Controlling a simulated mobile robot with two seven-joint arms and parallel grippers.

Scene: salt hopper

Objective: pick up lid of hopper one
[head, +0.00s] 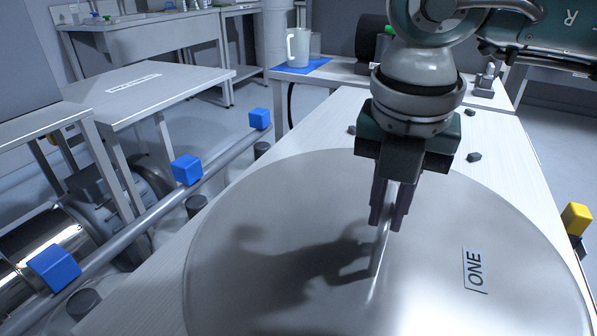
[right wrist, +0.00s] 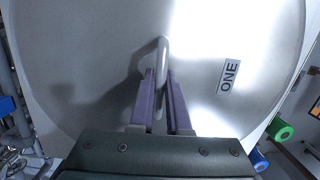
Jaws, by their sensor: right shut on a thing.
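The lid of hopper one (head: 285,285) is a large round metal disc with a label reading ONE (head: 476,270). It fills the lower middle of the head view and also shows in the right wrist view (right wrist: 90,40). Its upright bar handle (right wrist: 162,55) stands near the middle. My right gripper (head: 388,222) points down over the lid and is shut on the handle, with its purple fingers on either side of it. I cannot tell whether the lid is seated or raised. The left gripper is not in view.
A pale bench surface (head: 345,115) lies around and behind the lid, with small dark knobs on it. A pipe rail with blue blocks (head: 187,170) runs along the left. A white jug (head: 298,47) stands on a blue mat behind. A yellow block (head: 576,218) is at the right edge.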

